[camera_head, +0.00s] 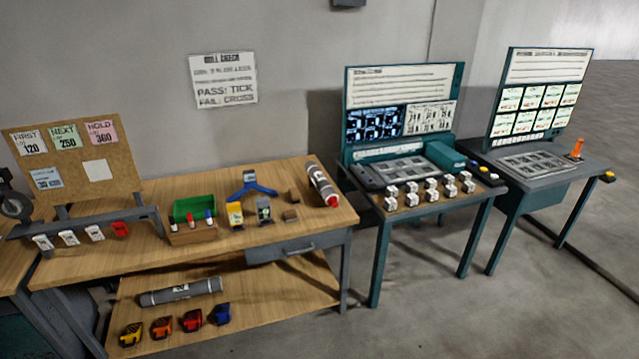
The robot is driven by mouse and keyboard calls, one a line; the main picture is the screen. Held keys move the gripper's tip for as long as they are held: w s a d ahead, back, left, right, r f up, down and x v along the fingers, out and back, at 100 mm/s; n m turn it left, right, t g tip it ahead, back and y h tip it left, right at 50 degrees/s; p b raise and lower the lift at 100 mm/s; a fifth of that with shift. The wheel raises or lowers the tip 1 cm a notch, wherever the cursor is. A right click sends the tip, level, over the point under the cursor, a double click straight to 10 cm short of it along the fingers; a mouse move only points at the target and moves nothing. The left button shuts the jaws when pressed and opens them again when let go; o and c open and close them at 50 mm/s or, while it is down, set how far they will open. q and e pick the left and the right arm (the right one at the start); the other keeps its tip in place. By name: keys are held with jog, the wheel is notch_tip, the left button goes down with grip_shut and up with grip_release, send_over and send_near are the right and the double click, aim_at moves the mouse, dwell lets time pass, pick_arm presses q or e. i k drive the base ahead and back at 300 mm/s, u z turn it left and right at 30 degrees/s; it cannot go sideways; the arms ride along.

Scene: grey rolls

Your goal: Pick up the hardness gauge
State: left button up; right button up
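No label that I can read marks the hardness gauge. Two small upright handheld devices stand near the middle of the wooden bench (150,262): a yellow one (235,214) and a dark grey one (264,210) just right of it. Either could be the gauge; I cannot tell which. A blue splayed stand (251,188) with a small grey top sits behind them. Neither of my grippers can be made out in the head view, and nothing is seen touching these devices.
A green bin (194,207) and a wooden marker holder (193,233) stand left of the devices. Small brown blocks (290,215) and a grey roll with a red end (322,184) lie right. Another roll (180,291) and several coloured tape dispensers (192,320) occupy the lower shelf.

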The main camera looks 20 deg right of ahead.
aim_at(262, 204)
jog(key=u, duration=0.3)
jog(key=i, duration=0.65)
jog(key=u, duration=0.5)
jog(key=i, duration=1)
jog(key=z, duration=0.15)
